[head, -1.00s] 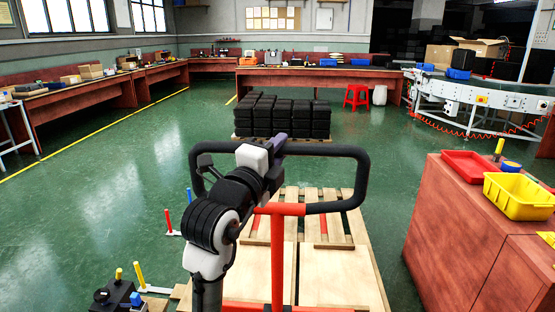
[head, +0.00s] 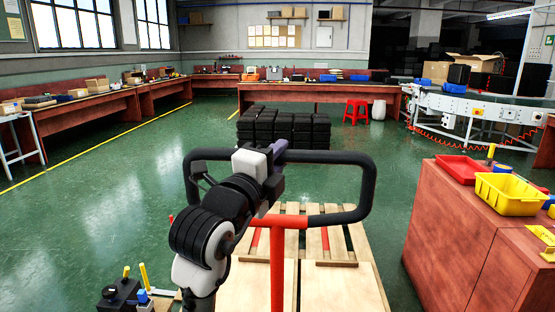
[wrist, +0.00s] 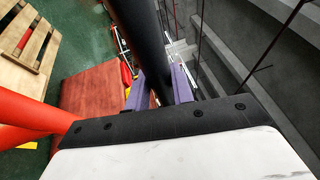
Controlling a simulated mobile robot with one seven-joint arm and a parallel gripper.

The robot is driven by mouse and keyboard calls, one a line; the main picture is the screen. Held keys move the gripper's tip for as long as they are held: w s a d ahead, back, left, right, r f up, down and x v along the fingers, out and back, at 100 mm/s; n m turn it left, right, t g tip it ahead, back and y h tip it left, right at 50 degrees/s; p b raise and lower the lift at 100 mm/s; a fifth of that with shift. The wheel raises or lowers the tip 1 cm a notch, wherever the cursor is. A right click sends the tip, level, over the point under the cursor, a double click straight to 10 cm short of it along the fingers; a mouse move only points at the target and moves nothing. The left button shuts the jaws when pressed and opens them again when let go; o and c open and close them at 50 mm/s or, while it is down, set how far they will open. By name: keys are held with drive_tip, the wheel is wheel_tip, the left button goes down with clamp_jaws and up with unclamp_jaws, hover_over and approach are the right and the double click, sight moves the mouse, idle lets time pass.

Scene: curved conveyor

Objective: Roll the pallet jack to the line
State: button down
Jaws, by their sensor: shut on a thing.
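The pallet jack has a black looped handle (head: 367,190) on a red column (head: 290,265). Its black tube also shows in the wrist view (wrist: 146,40). A wooden pallet (head: 340,240) with pale panels lies in front of the column. The line, a curved white conveyor (head: 475,104), stands at the far right, well away from the jack.
A red-brown cabinet (head: 450,235) with a yellow bin (head: 508,194) and a red tray (head: 460,168) stands close on the right. Black crates (head: 285,130) are stacked ahead. A red stool (head: 356,111) is beyond them. Green floor is clear left and between crates and cabinet.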

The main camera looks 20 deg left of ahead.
drive_tip(key=shift+r, duration=0.1)
drive_tip(key=c, duration=1.2)
unclamp_jaws()
drive_tip(key=b+v, duration=0.2)
drive_tip(key=v, duration=1.2)
drive_tip(key=shift+b, duration=0.35)
